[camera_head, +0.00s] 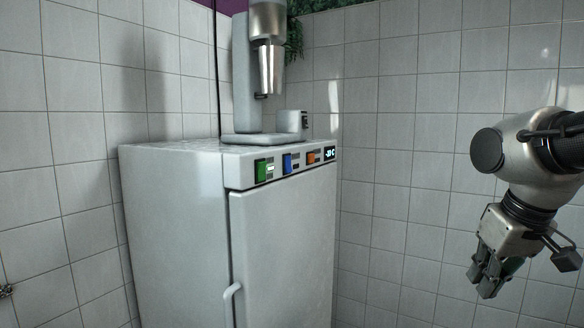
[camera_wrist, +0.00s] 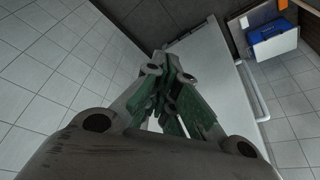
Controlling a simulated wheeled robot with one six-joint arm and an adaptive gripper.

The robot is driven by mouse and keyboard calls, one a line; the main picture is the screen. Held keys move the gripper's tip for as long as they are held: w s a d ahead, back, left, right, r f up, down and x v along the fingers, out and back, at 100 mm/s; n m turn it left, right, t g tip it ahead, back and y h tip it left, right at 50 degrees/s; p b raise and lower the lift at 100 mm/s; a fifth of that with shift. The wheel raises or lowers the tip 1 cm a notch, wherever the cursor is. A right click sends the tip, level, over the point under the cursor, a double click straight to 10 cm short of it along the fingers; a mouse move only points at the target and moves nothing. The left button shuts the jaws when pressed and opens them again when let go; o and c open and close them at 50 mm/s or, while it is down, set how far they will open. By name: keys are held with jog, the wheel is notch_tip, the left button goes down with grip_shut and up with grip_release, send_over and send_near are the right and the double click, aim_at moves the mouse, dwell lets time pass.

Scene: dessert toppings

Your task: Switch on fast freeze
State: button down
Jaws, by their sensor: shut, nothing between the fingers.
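A white freezer (camera_head: 280,250) stands against the tiled wall in the head view. Its top front panel carries a green switch (camera_head: 264,169), a blue switch (camera_head: 287,163), an orange switch (camera_head: 311,157) and a small lit display (camera_head: 330,154). The labels beside the switches are too small to read. My gripper (camera_head: 482,284) hangs at the right of the head view, pointing down, shut and empty, well apart from the freezer. In the wrist view my gripper (camera_wrist: 172,118) has its fingers together and touches nothing.
A drink mixer with a metal cup (camera_head: 270,70) stands on top of the freezer. The freezer door has a curved handle (camera_head: 230,300) at its left edge. A blue box (camera_wrist: 272,44) shows at upper right in the wrist view. Open space lies between my gripper and the freezer.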

jog(key=w+d+f+n+h, duration=0.2)
jog(key=w+d+h, duration=0.1)
jog(key=w+d, duration=0.7)
jog(key=w+a+r+n+t, duration=0.1)
jog(key=w+r+n+t, duration=0.2)
jog(key=w, duration=0.4)
jog(key=w+a+r+n+t, duration=0.1)
jog(key=w+n+t, duration=0.1)
jog(key=w+n, duration=0.35)
jog(key=w+a+r+n+t+y, duration=0.35)
jog(key=w+a+n+y, duration=0.45)
jog(key=a, duration=0.3)
jog(key=s+a+r+n+g+y, duration=0.1)
jog(key=s+a+r+n+y, duration=0.1)
jog(key=a+r+n+y, duration=0.2)
jog(key=s+a+r+n+g+y, duration=0.2)
jog(key=a+r+n+y, duration=0.2)
jog(key=a, duration=0.5)
jog(key=shift+s+a+r+n, duration=0.25)
jog(key=shift+a+n, duration=0.15)
jog(key=shift+n, duration=0.85)
